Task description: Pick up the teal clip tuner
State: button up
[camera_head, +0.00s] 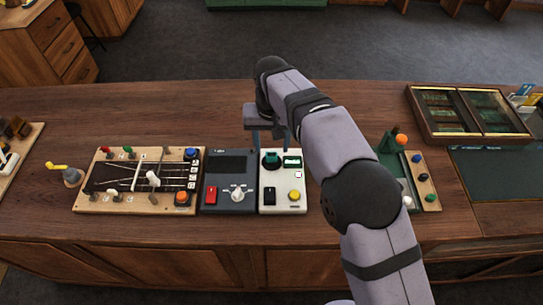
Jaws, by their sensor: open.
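My gripper (270,142) is open, its two fingers pointing down over the back part of a white box (282,205). A dark teal, knob-like piece (271,160) sits on that box just below the fingers. I cannot tell for sure which of these is the teal clip tuner. Nothing shows between the fingers, and I cannot tell their exact height above the box.
A dark grey box (230,165) with a knob touches or nearly touches the white box. A wooden string board (130,200) lies left of it. A wooden strip with coloured knobs (424,183) lies right. A glass-topped case (455,128) and dark mat (500,170) are farther right. The back of the counter (150,110) is clear.

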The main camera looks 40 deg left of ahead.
aim_at(272, 155)
jog(key=shift+f+p, duration=0.55)
jog(key=shift+p, duration=0.15)
jog(key=shift+w+a+f+p, duration=0.15)
jog(key=shift+f+p, duration=0.4)
jog(key=shift+f, duration=0.5)
jog(key=shift+w+a+f+p, duration=0.1)
jog(key=shift+f+p, duration=0.4)
jog(key=shift+f, duration=0.5)
jog(key=shift+c, duration=0.5)
jog(key=c, duration=1.1)
jog(key=shift+r, duration=0.15)
